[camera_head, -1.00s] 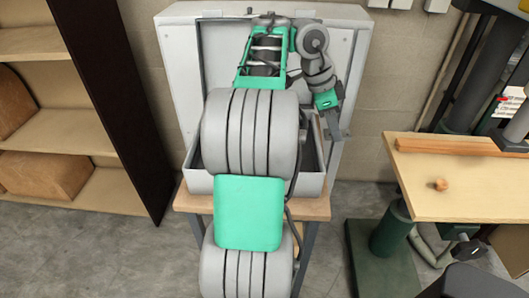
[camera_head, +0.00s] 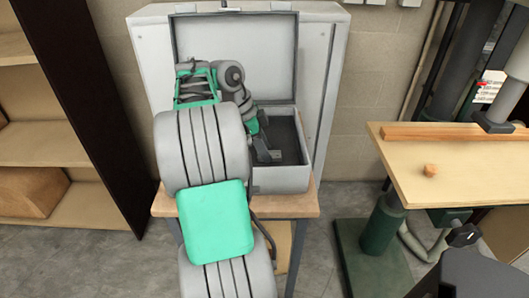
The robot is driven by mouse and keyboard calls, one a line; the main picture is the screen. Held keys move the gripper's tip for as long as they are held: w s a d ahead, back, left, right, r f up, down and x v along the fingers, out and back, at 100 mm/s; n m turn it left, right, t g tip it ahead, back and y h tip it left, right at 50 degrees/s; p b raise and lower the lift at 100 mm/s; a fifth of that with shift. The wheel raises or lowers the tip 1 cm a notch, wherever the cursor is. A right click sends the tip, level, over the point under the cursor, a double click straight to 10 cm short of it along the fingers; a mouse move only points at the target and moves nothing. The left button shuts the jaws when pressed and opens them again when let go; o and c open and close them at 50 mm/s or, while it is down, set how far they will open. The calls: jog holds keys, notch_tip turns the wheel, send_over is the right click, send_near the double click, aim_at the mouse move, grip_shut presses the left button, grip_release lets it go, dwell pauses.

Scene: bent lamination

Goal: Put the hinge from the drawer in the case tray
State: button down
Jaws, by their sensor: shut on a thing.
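The grey case (camera_head: 283,181) stands open on a small wooden-topped table, its lid (camera_head: 270,62) raised at the back. The right part of its dark tray interior (camera_head: 287,133) shows; my arm hides the left part. My gripper (camera_head: 269,156) points down over the tray, inside the case outline. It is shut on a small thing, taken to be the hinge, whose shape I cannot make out. I cannot tell whether it touches the tray floor. I cannot make out a drawer.
A shelf unit (camera_head: 60,145) stands at the left. At the right, a wooden worktable (camera_head: 470,175) carries a long wooden bar (camera_head: 450,133) and a small wooden block (camera_head: 431,170). A green machine base (camera_head: 372,255) stands below it. The case's raised lid and walls border my gripper.

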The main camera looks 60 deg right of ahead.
jog(key=shift+f, duration=0.1)
jog(key=c, duration=1)
grip_release()
jog(key=shift+o, duration=0.2)
